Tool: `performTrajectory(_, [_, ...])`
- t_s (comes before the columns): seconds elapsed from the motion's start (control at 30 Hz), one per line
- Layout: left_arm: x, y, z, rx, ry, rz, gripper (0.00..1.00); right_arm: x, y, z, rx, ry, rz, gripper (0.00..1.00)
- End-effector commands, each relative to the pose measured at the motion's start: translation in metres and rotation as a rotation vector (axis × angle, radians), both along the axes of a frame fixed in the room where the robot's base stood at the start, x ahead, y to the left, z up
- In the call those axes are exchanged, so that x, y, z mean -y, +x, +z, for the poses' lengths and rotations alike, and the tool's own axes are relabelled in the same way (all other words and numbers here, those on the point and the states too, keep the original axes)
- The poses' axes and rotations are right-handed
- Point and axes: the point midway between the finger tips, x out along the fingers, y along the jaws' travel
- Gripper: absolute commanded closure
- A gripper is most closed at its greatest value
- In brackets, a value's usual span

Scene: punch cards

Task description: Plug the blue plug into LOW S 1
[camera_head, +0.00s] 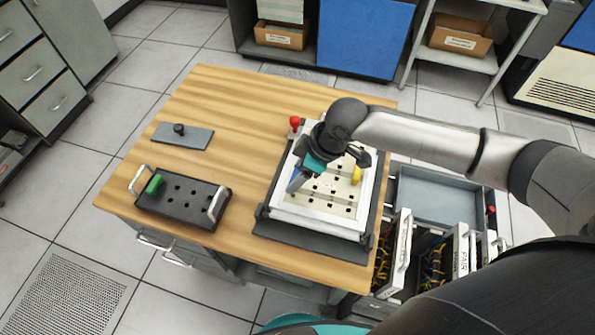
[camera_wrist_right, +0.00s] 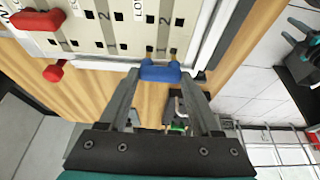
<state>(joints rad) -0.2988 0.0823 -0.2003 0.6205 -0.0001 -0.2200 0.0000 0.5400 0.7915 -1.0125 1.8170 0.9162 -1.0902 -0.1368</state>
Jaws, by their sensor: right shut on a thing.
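My right gripper (camera_head: 298,177) is shut on the blue plug (camera_wrist_right: 160,72), which lies crosswise between its fingertips in the right wrist view. In the head view the blue plug (camera_head: 294,183) shows near the left edge of the white punched panel (camera_head: 318,218). In the wrist view it overlaps the panel's frame, close to square holes marked 1 and 2 and a partly cut-off label starting "LO" (camera_wrist_right: 138,10). Whether its tip touches the panel cannot be told. The gripper hides part of the panel. My left gripper is not in view.
A yellow plug (camera_head: 356,175) and a red plug (camera_wrist_right: 38,18) sit on the panel. A red knob (camera_head: 295,122) stands beside it. A black handled tray (camera_head: 180,208) with a green plug (camera_head: 154,184) and a grey plate (camera_head: 183,137) lie left. Open drawers (camera_head: 432,195) stand right.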

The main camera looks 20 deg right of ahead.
Motion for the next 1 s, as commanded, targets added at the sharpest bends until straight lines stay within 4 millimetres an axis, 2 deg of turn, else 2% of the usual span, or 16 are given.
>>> performTrajectory(1.0, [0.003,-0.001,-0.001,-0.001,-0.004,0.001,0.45,0.0,0.0,-0.012,0.0,0.0,0.0,0.75])
